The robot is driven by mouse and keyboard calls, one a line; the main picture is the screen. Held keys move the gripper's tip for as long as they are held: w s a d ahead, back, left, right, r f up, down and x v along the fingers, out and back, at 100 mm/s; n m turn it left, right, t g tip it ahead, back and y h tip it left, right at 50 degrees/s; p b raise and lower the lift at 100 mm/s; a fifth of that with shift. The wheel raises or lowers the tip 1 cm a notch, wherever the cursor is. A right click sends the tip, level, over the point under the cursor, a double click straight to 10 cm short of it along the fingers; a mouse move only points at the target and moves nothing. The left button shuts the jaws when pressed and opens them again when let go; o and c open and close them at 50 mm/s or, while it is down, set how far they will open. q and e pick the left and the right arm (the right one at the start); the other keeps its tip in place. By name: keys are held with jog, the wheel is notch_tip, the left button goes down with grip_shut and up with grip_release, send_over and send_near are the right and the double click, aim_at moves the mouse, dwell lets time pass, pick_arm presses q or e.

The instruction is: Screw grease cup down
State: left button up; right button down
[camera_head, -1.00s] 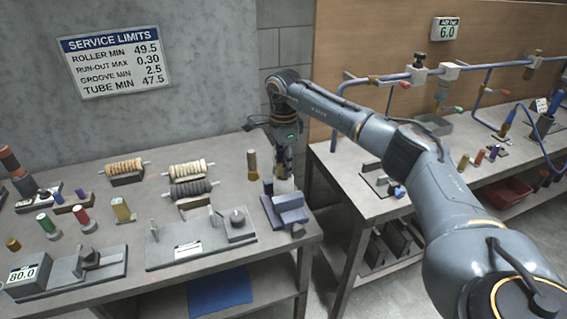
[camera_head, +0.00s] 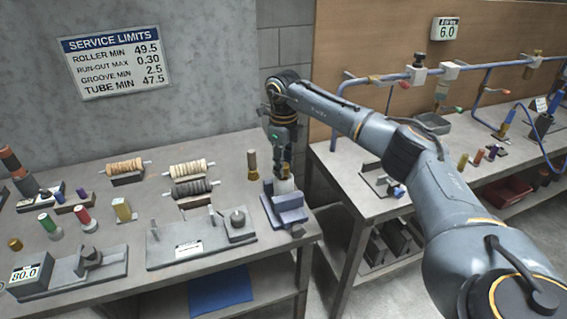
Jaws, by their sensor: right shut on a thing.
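My right gripper (camera_head: 284,167) points down at the right end of the left bench, over a blue-grey block fixture (camera_head: 289,212). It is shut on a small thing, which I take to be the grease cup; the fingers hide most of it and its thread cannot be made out. A pale part shows just under the fingertips, at the top of the fixture. Whether the cup is fully seated cannot be told. My left gripper is not in view.
A brass-and-dark upright tool (camera_head: 252,165) stands close left of the gripper. A grey plate fixture (camera_head: 200,243), ribbed rollers (camera_head: 193,188) and a gauge reading 80.0 (camera_head: 30,273) are on the left bench. A second bench (camera_head: 350,195) with blue pipework (camera_head: 480,66) stands right, across a gap.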

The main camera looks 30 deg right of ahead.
jog(key=m, duration=0.7)
jog(key=shift+p, duration=0.35)
jog(key=m, duration=0.7)
jog(key=shift+m+p, duration=0.3)
jog(key=shift+p, duration=0.1)
jog(key=m, duration=0.3)
jog(key=shift+m+p, duration=0.3)
jog(key=m, duration=0.3)
jog(key=shift+m+p, duration=0.3)
jog(key=shift+m, duration=0.1)
jog(key=m, duration=0.3)
jog(key=shift+p, duration=0.4)
jog(key=shift+m+p, duration=0.35)
jog(key=shift+m, duration=1.55)
